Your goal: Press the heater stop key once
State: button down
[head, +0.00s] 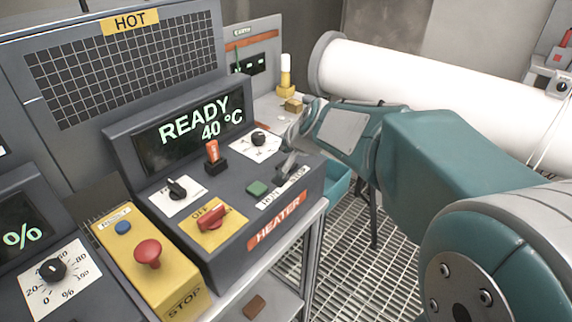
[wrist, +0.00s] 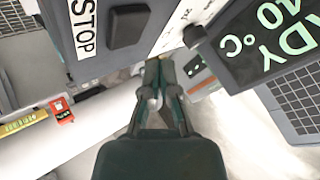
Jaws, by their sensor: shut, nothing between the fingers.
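The heater console (head: 222,180) stands left of my arm, its display reading READY 40 °C. The stop key is a dark block (wrist: 128,25) beside the word STOP in the wrist view. In the head view, the dark grey key (head: 288,167) is at the console's right end, past a green key (head: 257,188). My gripper (wrist: 158,66) is shut and empty, its fingertips below and right of the stop key in the wrist view. In the head view my gripper (head: 294,132) is by the console's far right edge. I cannot tell its exact height; contact with the key is not visible.
A black knob (head: 258,138) is close to my gripper. An orange-red lever (head: 212,152), a red switch (head: 208,218) and a yellow box with a red button (head: 148,252) are further left. A white pipe (head: 430,85) runs behind my arm, above grating floor.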

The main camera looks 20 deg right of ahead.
jog(key=shift+r, duration=1.55)
jog(key=shift+s, duration=0.25)
jog(key=s+f+n+g+h, duration=0.1)
jog(key=s+f+n, duration=0.1)
jog(key=s, duration=1.1)
jog(key=s+f+n+g+h, duration=0.1)
jog(key=s+f+n+g, duration=0.1)
jog(key=s, duration=1.1)
jog(key=f+n, duration=0.1)
jog(key=n, duration=0.1)
jog(key=shift+s+n, duration=0.3)
